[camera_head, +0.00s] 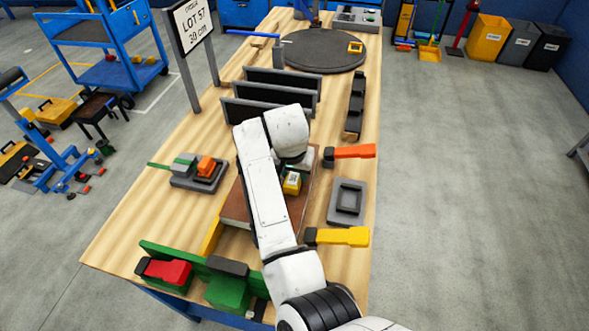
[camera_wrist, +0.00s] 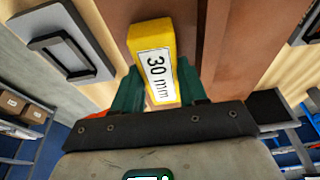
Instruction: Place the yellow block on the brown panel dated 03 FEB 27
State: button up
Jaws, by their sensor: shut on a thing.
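The yellow block (camera_head: 292,184) has a white label and sits between the fingers of my gripper (camera_head: 294,176), over the brown panel (camera_head: 235,208). In the wrist view the yellow block (camera_wrist: 151,60) reads "30 mm", and the dark green fingers of my gripper (camera_wrist: 160,85) are shut on its two sides. The brown panel (camera_wrist: 228,45) fills the wrist view behind the block. I cannot tell whether the block touches it. No date shows on the panel's visible part; my arm covers much of it.
A grey frame (camera_head: 347,202) and orange (camera_head: 350,152) and yellow (camera_head: 340,236) clamps are at the panel's right. A grey tray (camera_head: 190,180) is at its left. Dark upright plates (camera_head: 270,95) stand behind it.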

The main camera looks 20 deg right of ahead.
jog(key=shift+f, duration=0.2)
jog(key=o, duration=1.1)
jog(key=shift+r, duration=0.1)
jog(key=b+v, duration=0.1)
jog(key=v, duration=1.1)
jog(key=shift+r, duration=0.15)
